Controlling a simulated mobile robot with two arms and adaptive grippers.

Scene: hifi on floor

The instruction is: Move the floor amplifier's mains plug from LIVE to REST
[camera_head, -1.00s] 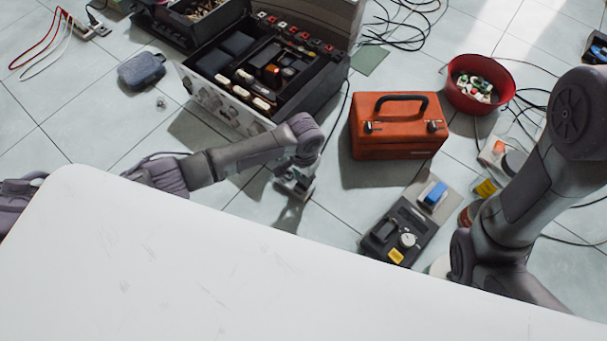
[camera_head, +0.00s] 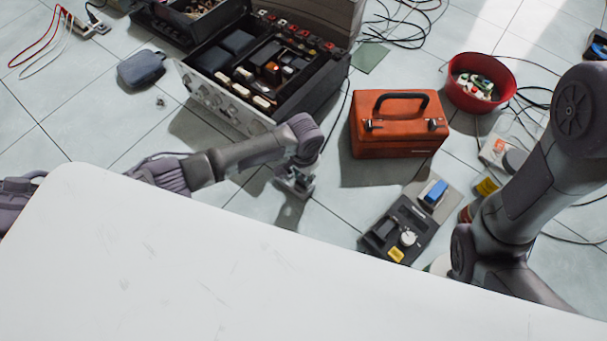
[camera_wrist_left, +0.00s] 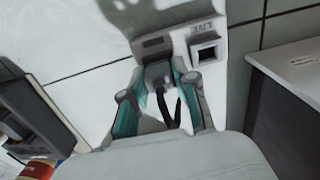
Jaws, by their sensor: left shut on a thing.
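My left gripper (camera_head: 294,186) is low over the floor in front of the open hi-fi unit. In the left wrist view its teal fingers (camera_wrist_left: 160,92) are shut on a grey plug (camera_wrist_left: 157,74) with a black cord (camera_wrist_left: 171,106). The pale socket block (camera_wrist_left: 226,68) lies just beyond the fingertips. Its LIVE socket (camera_wrist_left: 206,52) is an empty square opening. The plug is left of it, in front of the block's other side, where a dark patch (camera_wrist_left: 156,42) shows. I cannot tell whether the plug touches or enters the block. My right gripper is out of view.
The open hi-fi unit (camera_head: 215,100) stands behind the left gripper. An orange case (camera_head: 398,146) and a dark device (camera_head: 398,236) are to its right. A red bowl (camera_head: 454,91) stands farther right. A white tabletop (camera_head: 180,270) fills the foreground.

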